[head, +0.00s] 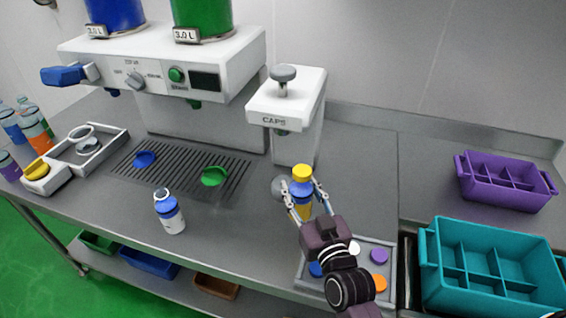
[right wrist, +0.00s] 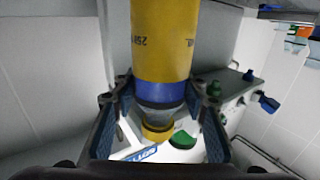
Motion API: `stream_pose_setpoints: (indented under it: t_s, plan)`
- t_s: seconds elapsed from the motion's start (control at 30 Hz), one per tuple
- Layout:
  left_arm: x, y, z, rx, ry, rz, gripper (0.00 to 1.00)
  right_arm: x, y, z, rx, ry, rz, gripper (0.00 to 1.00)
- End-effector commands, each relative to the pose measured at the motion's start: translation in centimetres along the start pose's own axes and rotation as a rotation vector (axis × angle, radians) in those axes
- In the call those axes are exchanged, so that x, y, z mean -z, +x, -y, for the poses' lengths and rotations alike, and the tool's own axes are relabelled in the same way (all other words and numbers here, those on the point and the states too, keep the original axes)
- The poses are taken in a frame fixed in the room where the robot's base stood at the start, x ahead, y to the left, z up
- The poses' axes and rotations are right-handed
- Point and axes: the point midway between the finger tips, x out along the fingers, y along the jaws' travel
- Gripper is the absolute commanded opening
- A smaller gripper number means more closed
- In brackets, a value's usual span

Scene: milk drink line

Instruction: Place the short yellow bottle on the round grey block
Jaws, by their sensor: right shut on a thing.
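The round grey block (head: 279,188) shows just left of the bottle and is partly hidden by the gripper and bottle. I cannot tell whether they touch. My left gripper is not in view.
The white caps machine (head: 288,103) rises right behind the bottle. A blue and white bottle (head: 170,212) stands to the left. A tray of loose caps (head: 388,256) lies under my right arm. Teal (head: 485,302) and purple (head: 508,200) crates stand at the right.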

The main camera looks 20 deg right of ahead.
Motion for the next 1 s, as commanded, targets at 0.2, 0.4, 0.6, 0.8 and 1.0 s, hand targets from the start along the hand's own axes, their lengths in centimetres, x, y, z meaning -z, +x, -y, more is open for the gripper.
stream_pose_setpoints:
  t_s: [0.2, 0.4, 0.6, 0.8, 1.0]
  plan:
    - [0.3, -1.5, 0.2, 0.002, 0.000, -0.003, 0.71, 0.6, 5.3, 0.0, 0.000, 0.001, -0.006, 0.08]
    - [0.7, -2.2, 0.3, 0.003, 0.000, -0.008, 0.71, 0.4, 9.2, 0.0, 0.000, 0.001, -0.004, 0.08]
    - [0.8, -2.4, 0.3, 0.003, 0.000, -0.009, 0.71, 0.2, 10.7, 0.0, 0.000, 0.001, -0.004, 0.08]
    - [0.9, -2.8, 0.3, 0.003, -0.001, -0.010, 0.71, 0.3, 12.4, 0.0, 0.000, 0.001, -0.004, 0.08]
    - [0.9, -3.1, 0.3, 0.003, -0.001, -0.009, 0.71, 0.1, 14.2, 0.0, 0.000, 0.000, -0.002, 0.08]
